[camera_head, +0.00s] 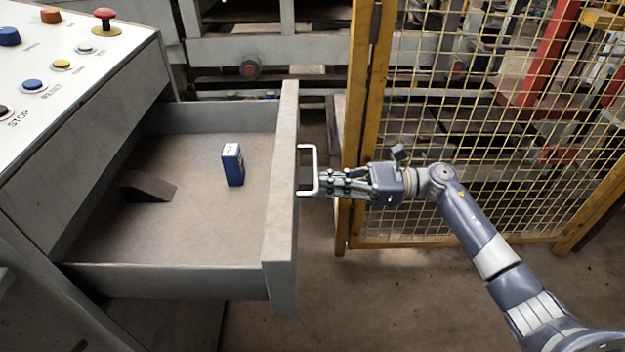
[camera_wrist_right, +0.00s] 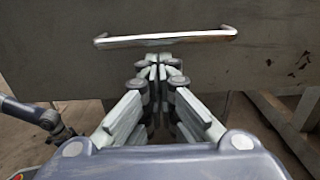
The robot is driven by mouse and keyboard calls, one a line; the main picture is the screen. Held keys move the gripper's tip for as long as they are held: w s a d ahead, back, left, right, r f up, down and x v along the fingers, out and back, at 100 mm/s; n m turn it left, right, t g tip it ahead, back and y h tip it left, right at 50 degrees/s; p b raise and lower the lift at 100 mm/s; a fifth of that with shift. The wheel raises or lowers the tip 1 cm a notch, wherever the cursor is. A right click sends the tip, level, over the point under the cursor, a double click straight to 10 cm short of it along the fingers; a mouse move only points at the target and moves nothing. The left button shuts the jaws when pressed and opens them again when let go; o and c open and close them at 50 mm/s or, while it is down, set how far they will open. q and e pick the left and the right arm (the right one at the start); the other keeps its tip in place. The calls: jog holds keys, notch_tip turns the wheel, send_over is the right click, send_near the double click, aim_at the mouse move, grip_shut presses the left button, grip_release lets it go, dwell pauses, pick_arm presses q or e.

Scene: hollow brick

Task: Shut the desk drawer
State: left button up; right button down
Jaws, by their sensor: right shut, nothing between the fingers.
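The desk drawer (camera_head: 215,205) is pulled out to the right from the grey desk. A small blue box (camera_head: 232,165) and a dark wedge-shaped piece (camera_head: 148,187) are in it. Its front panel (camera_head: 281,190) carries a pale bar handle (camera_head: 313,170), which also shows in the right wrist view (camera_wrist_right: 165,39). My right gripper (camera_head: 322,184) is shut and empty, with its fingertips at the handle's lower part, pointing at the front panel. In the wrist view its fingertips (camera_wrist_right: 157,62) are just below the handle bar; I cannot tell whether they touch the panel. My left gripper is not in the head view.
The desk top (camera_head: 75,75) has several coloured buttons and a red knob (camera_head: 105,20). A yellow mesh fence (camera_head: 480,120) stands behind my right arm, its post (camera_head: 362,120) close to the gripper. Bare floor (camera_head: 400,310) lies in front of the fence.

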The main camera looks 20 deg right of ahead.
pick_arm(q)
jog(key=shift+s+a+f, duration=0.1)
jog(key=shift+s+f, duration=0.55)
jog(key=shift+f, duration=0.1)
pick_arm(e)
jog(key=shift+x, duration=1.5)
